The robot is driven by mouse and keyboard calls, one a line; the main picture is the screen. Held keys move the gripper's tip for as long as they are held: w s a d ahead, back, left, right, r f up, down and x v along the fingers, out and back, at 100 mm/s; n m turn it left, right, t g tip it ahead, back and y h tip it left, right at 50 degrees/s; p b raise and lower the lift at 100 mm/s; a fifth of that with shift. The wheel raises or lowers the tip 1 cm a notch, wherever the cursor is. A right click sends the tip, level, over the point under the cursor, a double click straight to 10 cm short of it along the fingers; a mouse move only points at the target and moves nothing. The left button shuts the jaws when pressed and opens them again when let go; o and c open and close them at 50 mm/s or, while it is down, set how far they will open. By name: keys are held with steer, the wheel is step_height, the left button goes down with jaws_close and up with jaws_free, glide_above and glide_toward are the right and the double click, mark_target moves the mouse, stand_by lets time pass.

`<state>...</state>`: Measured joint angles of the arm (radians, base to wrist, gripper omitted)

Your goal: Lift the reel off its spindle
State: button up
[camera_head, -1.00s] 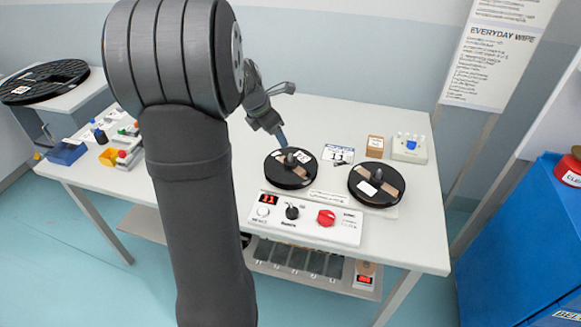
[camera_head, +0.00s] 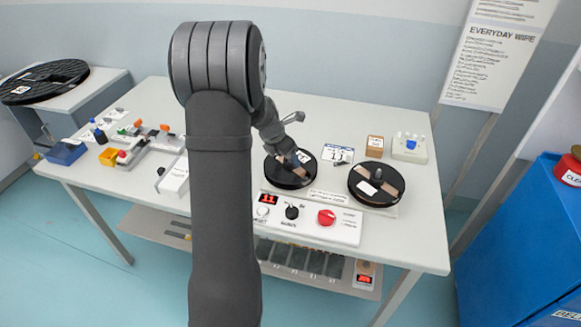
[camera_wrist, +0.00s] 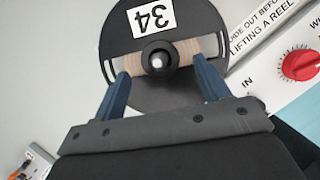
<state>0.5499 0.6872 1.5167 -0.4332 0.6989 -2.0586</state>
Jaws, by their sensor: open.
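A black reel (camera_head: 290,176) with a brown band sits on the left station of the white table; its label reads 34 in the wrist view (camera_wrist: 152,18). The spindle tip (camera_wrist: 161,61) shows at its hub in the wrist view. My gripper (camera_wrist: 161,68) is open over this reel, its two blue fingers apart on either side of the hub. In the head view my gripper (camera_head: 290,156) partly covers the reel. I cannot tell how high the fingers are above the flange. A second black reel (camera_head: 392,194) with a white label sits to the right.
A control panel (camera_head: 345,235) with a red knob (camera_head: 326,217), a black knob (camera_head: 292,211) and a red display stands in front of the reels. A printed sign (camera_wrist: 262,28) mentions lifting a reel. A brown box (camera_head: 375,146) and a bottle holder (camera_head: 409,148) stand behind.

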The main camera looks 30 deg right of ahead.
mark_target(291, 163)
steer(key=x, duration=0.5)
steer(key=shift+s, duration=0.1)
steer(key=shift+c, duration=0.2)
steer(key=c, duration=1.1)
